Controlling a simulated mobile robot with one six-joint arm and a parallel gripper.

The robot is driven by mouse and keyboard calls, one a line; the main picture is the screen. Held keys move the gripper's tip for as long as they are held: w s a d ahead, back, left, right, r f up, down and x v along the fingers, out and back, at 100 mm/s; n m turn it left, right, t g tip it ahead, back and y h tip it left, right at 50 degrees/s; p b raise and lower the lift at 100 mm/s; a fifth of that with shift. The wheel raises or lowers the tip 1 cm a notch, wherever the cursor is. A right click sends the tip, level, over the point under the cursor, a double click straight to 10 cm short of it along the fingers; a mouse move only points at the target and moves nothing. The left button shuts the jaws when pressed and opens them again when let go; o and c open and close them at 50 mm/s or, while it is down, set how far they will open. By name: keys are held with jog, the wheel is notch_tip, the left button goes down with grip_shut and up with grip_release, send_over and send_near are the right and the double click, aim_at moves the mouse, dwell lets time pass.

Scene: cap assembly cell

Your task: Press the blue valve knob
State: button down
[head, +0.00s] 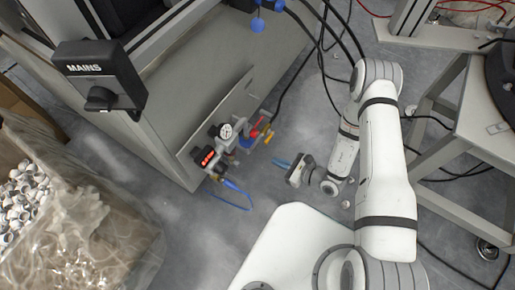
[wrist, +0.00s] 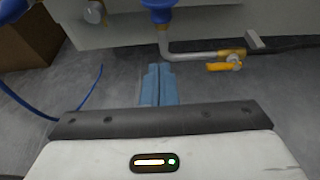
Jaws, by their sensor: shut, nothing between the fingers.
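A blue knob (head: 247,141) sits on the valve assembly at the side of the grey machine, right of the round gauge. In the wrist view, a blue knob (wrist: 158,9) shows at the top edge, partly cut off, above a bent metal pipe. My gripper (head: 279,163) is right of and apart from the assembly, its blue fingers pointing toward it. In the wrist view, my gripper (wrist: 158,70) has its two blue fingers side by side, shut and empty, below the knob and not visibly touching it.
A yellow lever (wrist: 224,66) is right of the pipe. The assembly also carries a pressure gauge (head: 226,131), a red handle (head: 257,126) and a red-lit display (head: 207,157). A blue hose (head: 229,203) lies on the floor. A bin of white caps (head: 25,195) stands at left.

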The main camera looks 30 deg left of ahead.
aim_at(250, 143)
jog(key=shift+a, duration=0.1)
jog(key=b+x, duration=0.4)
jog(key=x, duration=0.6)
jog(key=shift+a+f+b, duration=0.1)
jog(key=shift+f+b, duration=0.15)
jog(key=shift+b, duration=0.15)
jog(key=shift+r+b, duration=0.35)
jog(key=shift+r, duration=1.95)
notch_tip(250, 143, up, 3)
jog(key=shift+f+p, duration=0.1)
jog(key=shift+p, duration=1)
jog(key=shift+f, duration=0.1)
